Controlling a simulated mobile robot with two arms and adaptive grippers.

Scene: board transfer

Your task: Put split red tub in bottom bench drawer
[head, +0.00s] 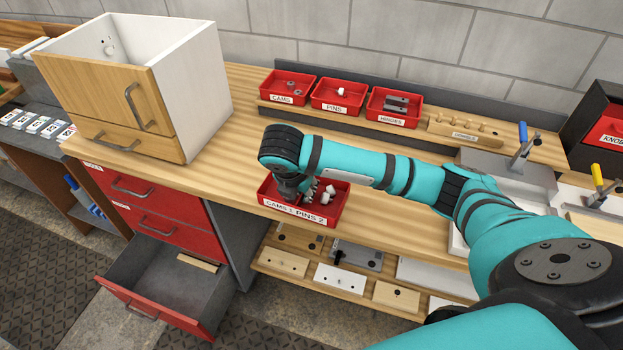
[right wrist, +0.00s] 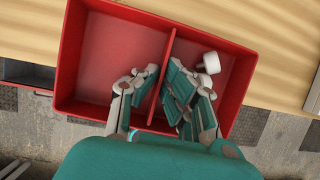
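The split red tub (head: 333,214), labelled "CAMS 1" and "PINS 2", is at the front edge of the bench. I cannot tell whether it rests there or is slightly raised. My right gripper (head: 297,190) points down into it. In the right wrist view, the gripper (right wrist: 163,82) has one finger on each side of the tub's divider (right wrist: 171,48), closed against it. A white pin (right wrist: 209,63) lies in the right compartment; the left shows no part. The bottom bench drawer (head: 160,275) is pulled open, with a small wooden piece (head: 198,263) inside. My left gripper is out of view.
A wood-fronted white cabinet (head: 195,80) stands on the bench's left end, above shut red drawers (head: 140,190). Red bins (head: 337,95) line the back. A lower shelf (head: 300,285) holds boards beneath the tub. Bench space between cabinet and tub is clear.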

